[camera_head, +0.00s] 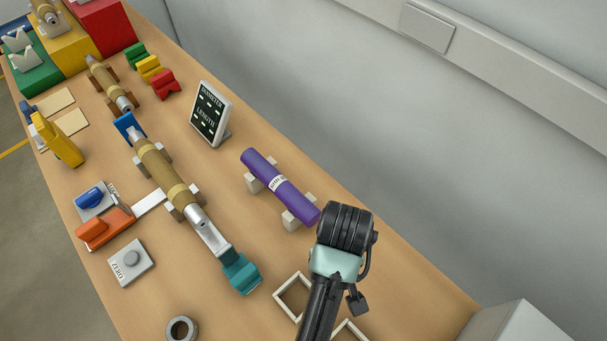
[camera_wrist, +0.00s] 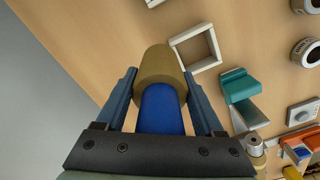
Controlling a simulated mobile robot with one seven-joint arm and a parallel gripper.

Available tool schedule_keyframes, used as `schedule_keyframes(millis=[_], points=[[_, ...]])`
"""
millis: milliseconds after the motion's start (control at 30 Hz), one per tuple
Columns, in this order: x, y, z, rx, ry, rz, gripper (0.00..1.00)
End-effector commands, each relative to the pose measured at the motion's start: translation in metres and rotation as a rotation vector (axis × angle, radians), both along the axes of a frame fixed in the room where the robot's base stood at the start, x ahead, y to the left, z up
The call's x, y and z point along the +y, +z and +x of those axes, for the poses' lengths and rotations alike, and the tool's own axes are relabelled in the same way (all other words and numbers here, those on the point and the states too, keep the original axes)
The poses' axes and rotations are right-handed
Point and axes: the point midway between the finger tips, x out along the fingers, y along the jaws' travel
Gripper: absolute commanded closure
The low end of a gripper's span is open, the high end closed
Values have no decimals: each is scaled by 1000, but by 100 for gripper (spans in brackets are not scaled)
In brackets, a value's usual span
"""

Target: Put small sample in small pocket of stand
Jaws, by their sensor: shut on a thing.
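My gripper (camera_wrist: 160,76) is shut on a tan cylinder (camera_wrist: 158,62) with a blue cylindrical part (camera_wrist: 162,108), probably the small sample, held between its two fingers in the wrist view. In the head view my wrist and arm hide the fingers and the sample. White square frames lie on the table by my gripper: one (camera_wrist: 181,44) is just beyond the sample in the wrist view and also shows in the head view (camera_head: 278,293); another is partly hidden by my arm. I cannot tell for sure which thing is the stand or its small pocket.
A purple roll (camera_head: 264,175) rests on white supports near my wrist. A winder with a tan roll (camera_head: 158,172) and teal end (camera_head: 241,273) runs along the table's middle. A grey ring (camera_head: 181,329), orange device (camera_head: 103,227) and upright display (camera_head: 210,113) stand around it. A wall borders the right.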

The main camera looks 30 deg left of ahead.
Motion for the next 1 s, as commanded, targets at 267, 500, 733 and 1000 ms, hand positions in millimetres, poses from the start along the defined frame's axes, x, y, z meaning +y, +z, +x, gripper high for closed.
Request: schedule_keyframes(millis=[267,500,733,1000], points=[[39,28,-40,3,602,5,100],[48,17,-51,7,763,9,100],[48,-21,-51,6,762,9,100],[48,-51,-51,7,760,9,100]])
